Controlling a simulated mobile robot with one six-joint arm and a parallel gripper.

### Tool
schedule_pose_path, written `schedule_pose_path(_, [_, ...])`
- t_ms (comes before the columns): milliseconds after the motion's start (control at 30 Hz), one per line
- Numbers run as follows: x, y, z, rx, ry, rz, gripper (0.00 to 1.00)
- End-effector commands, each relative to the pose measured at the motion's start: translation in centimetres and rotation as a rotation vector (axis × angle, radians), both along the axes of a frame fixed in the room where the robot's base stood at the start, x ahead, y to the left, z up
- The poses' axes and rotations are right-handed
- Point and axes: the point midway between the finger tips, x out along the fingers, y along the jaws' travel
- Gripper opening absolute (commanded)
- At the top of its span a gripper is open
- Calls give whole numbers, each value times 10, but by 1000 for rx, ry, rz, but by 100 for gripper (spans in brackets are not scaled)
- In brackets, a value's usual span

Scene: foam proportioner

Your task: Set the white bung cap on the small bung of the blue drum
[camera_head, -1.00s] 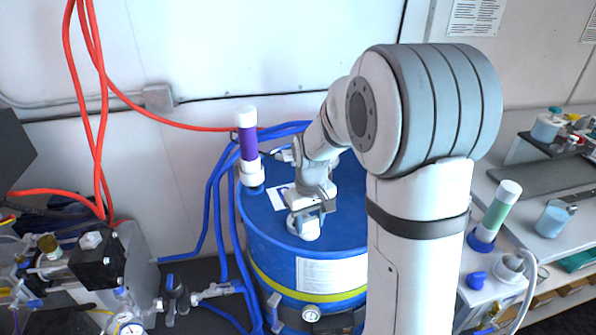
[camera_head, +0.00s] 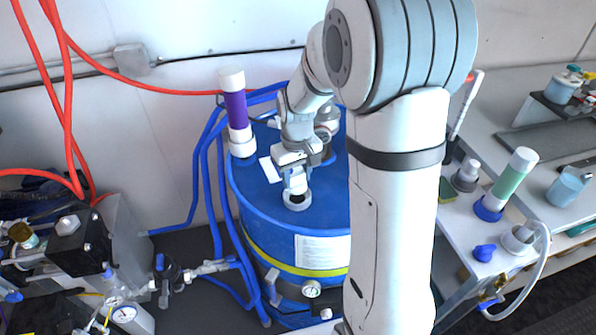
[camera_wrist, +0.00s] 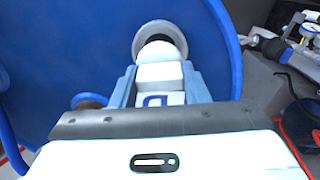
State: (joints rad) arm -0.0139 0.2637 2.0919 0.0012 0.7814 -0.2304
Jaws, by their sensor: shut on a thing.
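The blue drum (camera_head: 265,225) stands upright in the middle of the head view; its blue top also fills much of the wrist view (camera_wrist: 60,60). My gripper (camera_head: 295,182) points down over the front part of the drum top. In the wrist view its fingers (camera_wrist: 160,80) are shut on the white bung cap (camera_wrist: 160,72), which shows as a white block between them. A round pale collar with a dark middle, seemingly the small bung (camera_wrist: 160,38), lies just beyond the cap; it also shows under my gripper (camera_head: 297,204). Whether cap and bung touch cannot be told.
A purple tube with white ends (camera_head: 236,112) stands at the drum's left rim. Blue hoses run down the drum's left side. A bench (camera_head: 520,215) with a green tube and fittings is on the right. Valves and gauges crowd the lower left.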

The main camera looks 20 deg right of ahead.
Motion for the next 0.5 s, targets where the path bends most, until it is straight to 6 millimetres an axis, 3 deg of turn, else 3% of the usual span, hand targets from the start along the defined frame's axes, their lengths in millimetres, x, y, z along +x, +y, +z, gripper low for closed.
schedule_pose_path(33, [0,0,-10,0,1,-1,19])
schedule_pose_path(200, [0,-1,-23,0,1,-2,19])
schedule_pose_path(500, [0,-1,-25,0,0,-3,19])
